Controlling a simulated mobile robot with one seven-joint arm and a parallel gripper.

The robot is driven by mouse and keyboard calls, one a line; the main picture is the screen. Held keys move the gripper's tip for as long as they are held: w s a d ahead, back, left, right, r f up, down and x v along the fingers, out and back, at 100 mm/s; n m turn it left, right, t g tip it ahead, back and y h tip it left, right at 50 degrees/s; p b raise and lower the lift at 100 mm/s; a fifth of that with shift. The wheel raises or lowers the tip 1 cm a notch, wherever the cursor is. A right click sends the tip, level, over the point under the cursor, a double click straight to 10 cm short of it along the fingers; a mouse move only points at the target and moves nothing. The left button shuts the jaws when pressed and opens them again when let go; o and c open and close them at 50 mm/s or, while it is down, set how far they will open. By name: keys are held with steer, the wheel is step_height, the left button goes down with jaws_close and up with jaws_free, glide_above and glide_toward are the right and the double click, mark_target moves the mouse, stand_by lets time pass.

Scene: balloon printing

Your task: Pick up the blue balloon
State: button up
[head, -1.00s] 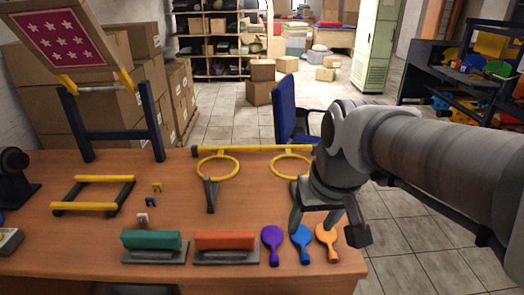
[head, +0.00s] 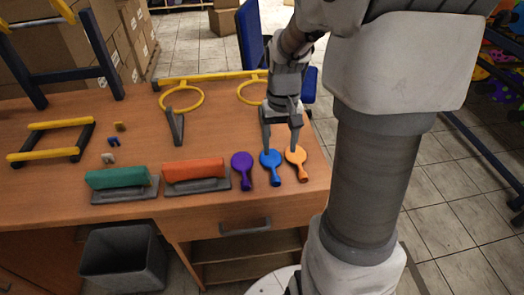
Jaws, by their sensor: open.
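The blue balloon (head: 272,168) lies flat on the wooden table near its front edge, its round part away from me and its neck toward the front. The purple balloon (head: 243,168) lies to its left and the orange balloon (head: 295,162) to its right. My gripper (head: 281,147) points down at the far end of the blue balloon, with its two fingers apart and nothing between them. The left fingertip is over or beside the blue balloon's top, and the right fingertip is by the orange balloon. I cannot tell the exact height above the table.
An orange-handled squeegee (head: 197,175) and a green-handled one (head: 122,182) lie left of the balloons. A yellow ring frame (head: 183,98) stands behind. A dark bin (head: 124,262) is under the table. A blue chair (head: 253,35) is behind the table (head: 222,122).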

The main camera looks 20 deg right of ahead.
glide_above(275, 176)
steer(key=d, duration=0.1)
steer(key=f, duration=0.5)
steer(key=shift+w+f+b, duration=0.15)
steer(key=shift+w+b, duration=0.05)
steer(key=shift+b, duration=0.1)
steer(key=shift+s+a+f+b, duration=0.1)
steer(key=shift+a+f+b, duration=0.1)
steer(key=shift+f, duration=0.7)
steer(key=shift+s+a+f+b, duration=0.1)
steer(key=shift+f+b, duration=0.05)
steer(key=shift+f, duration=0.7)
steer(key=shift+s+a+f+b, duration=0.1)
steer(key=shift+a+f+b, duration=0.1)
steer(key=shift+f, duration=0.7)
jaws_close()
